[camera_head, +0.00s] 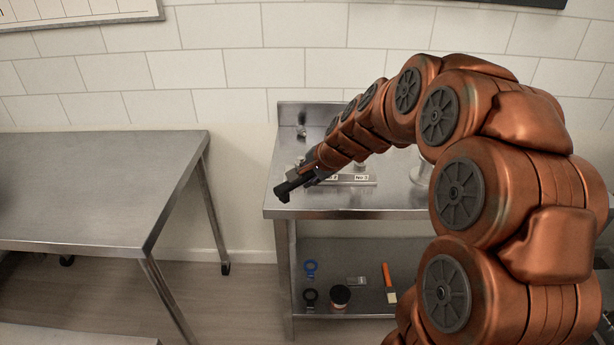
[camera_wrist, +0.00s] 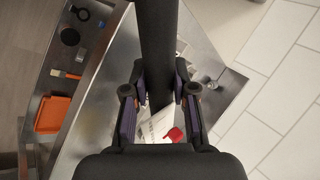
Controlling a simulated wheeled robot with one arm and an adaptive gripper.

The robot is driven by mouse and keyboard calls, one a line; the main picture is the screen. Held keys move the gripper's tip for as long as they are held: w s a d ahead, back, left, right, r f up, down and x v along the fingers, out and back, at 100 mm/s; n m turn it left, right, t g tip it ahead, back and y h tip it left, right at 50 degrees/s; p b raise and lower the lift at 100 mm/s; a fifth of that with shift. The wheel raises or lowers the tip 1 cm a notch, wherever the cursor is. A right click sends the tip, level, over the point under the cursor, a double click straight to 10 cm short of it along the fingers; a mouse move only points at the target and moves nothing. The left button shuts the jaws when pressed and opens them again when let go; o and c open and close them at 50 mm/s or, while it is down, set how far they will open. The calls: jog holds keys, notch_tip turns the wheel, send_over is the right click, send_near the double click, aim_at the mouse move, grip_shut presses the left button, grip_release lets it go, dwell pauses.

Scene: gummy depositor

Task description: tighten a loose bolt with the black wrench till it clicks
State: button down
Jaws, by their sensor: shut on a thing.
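My gripper (camera_head: 314,172) is shut on a long black bar, the black wrench (camera_head: 290,187). It holds the wrench above the front left part of the steel table, pointing down and left in the head view. In the wrist view the wrench (camera_wrist: 157,60) runs up from between the two fingers (camera_wrist: 157,95) to the top edge, so its far end is out of frame. A small metal fitting (camera_wrist: 212,84) shows to its right. I cannot make out a loose bolt; my arm hides part of the table top.
The steel table (camera_head: 300,205) carries a labelled plate (camera_head: 355,180). Another steel table (camera_head: 90,190) stands left, across a gap.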

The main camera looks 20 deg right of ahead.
jog(key=shift+r+p, duration=1.15)
jog(key=shift+r, duration=0.9)
